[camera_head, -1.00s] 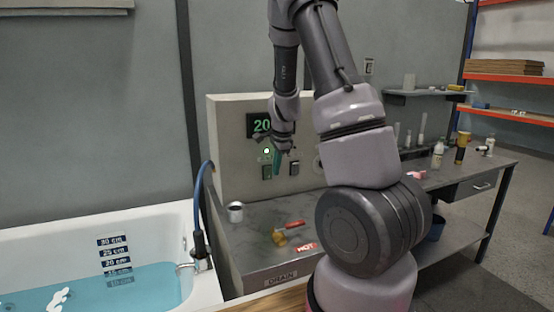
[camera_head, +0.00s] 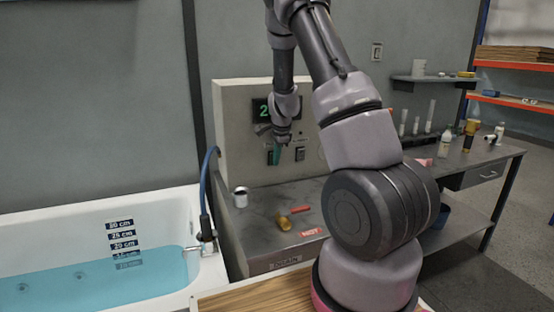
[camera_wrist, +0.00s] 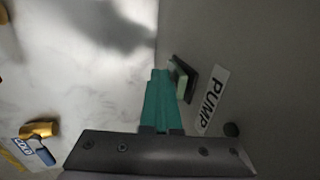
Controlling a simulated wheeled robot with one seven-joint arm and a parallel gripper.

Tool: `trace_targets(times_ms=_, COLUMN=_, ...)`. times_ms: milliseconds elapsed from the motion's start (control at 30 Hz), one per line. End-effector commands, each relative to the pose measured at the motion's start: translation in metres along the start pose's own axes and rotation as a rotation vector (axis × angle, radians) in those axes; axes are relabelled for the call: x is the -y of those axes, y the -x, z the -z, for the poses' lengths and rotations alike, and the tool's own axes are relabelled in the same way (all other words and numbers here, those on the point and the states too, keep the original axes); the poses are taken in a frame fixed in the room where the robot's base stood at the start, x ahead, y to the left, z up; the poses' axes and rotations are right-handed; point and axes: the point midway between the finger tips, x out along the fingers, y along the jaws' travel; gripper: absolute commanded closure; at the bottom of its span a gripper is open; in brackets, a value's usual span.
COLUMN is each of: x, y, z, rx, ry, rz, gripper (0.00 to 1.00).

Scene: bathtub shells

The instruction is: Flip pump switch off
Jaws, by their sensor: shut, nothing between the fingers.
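The pump switch (camera_wrist: 181,78) is a pale green rocker on a dark plate, beside the white PUMP label (camera_wrist: 212,100) in the wrist view. My gripper (camera_wrist: 160,76) has its teal fingers shut together with nothing between them. Their tips are right beside the rocker in that view; I cannot tell whether they touch it. In the head view my gripper (camera_head: 275,161) points down in front of the left switch on the beige control box (camera_head: 235,150) and partly hides it. A second dark switch (camera_head: 300,154) is to its right.
The metal bench (camera_head: 262,225) below holds a white cup (camera_head: 240,197), a brass valve with a red handle (camera_head: 285,222) and a HOT label (camera_head: 311,232). The bathtub (camera_head: 60,225) with blue water is at left. A blue hose (camera_head: 206,180) runs beside the box.

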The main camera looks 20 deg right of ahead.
Motion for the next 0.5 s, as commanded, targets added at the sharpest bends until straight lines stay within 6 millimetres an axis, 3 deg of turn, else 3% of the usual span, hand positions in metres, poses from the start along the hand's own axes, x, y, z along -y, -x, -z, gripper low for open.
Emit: trace_targets(times_ms=500, x=0.004, y=0.011, z=0.000, rx=0.000, ry=0.003, rz=0.002, gripper=1.00)
